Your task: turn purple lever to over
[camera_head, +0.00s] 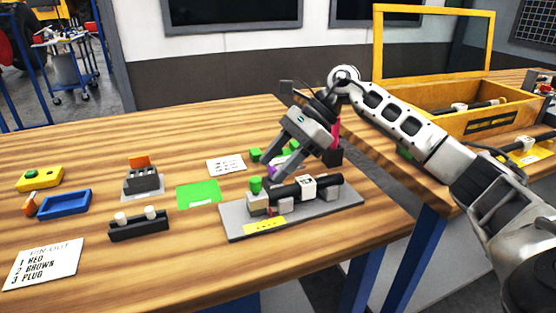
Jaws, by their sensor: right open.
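The purple lever (271,170) shows only as a small purple patch behind and beside the fingers of my right gripper (274,176). Most of it is hidden, so I cannot tell its angle or whether the fingers touch it. The right gripper points down and left over a grey base plate (333,204), with its jaws open. The plate bears a black bar (285,192) with a white block (308,186), a green knob (256,184) and a yellow label (264,226). My left gripper is not in view.
A green mat (199,194), a white card (226,165) and a black rack with white knobs (139,223) lie left of the plate. A blue tray (64,205) is farther left. A yellow-framed box (480,119) stands at right. The table's front middle is clear.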

